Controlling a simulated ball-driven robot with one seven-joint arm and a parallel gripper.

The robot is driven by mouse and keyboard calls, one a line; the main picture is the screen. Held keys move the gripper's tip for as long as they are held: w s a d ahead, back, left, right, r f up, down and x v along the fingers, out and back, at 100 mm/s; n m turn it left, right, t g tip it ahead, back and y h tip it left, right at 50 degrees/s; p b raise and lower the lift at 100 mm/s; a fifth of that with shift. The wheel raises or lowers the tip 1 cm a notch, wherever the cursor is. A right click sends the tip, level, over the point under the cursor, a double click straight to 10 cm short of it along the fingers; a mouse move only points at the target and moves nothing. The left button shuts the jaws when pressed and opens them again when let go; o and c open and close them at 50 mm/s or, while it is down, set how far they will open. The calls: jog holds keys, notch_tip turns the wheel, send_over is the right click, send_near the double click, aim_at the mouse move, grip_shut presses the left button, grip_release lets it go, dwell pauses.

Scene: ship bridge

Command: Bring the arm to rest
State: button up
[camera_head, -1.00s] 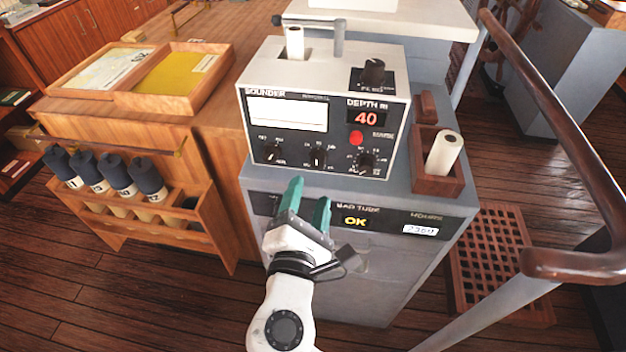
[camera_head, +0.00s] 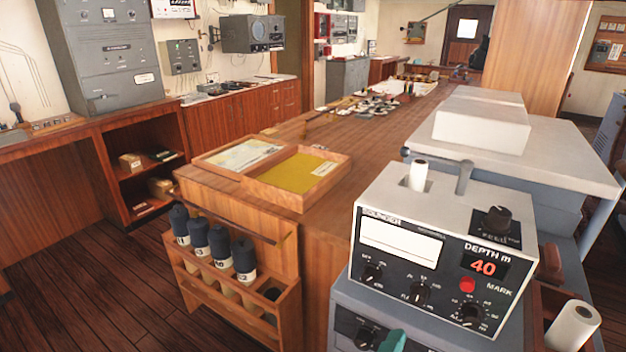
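Only a green fingertip of my gripper (camera_head: 393,341) shows, at the bottom edge of the head view. It is in front of the grey cabinet, below the sounder's front panel. The rest of my gripper and arm is out of frame, so I cannot see the gap between the fingers or anything held. The grey sounder (camera_head: 400,262) stands on the cabinet, with a lit depth display (camera_head: 484,267) reading 40. A white paper roll (camera_head: 418,175) sticks up from its top.
A second paper roll (camera_head: 573,326) sits at lower right. A wooden rack (camera_head: 225,300) with several dark-capped bottles stands left of the sounder. A wooden tray (camera_head: 258,192) with papers lies on the long counter. Open plank floor (camera_head: 90,285) is at left.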

jog(key=s+d+f+m+g+y, duration=0.2)
jog(key=s+d+f+m+g, duration=0.25)
jog(key=d+f, duration=0.2)
jog(key=s+d+f+m+g+y, duration=0.1)
jog(key=s+d+f+m+g, duration=0.2)
jog(key=d+f+m, duration=0.3)
jog(key=s+f+m+g+y, duration=0.5)
jog(key=s+f+m+y, duration=0.2)
jog(key=s, duration=0.6)
notch_tip(320, 180, down, 2)
jog(key=shift+s+a+f+m, duration=0.1)
jog(key=shift+s+a+m, duration=0.15)
jog(key=shift+m, duration=0.6)
jog(key=shift+c, duration=0.5)
dwell(0.4)
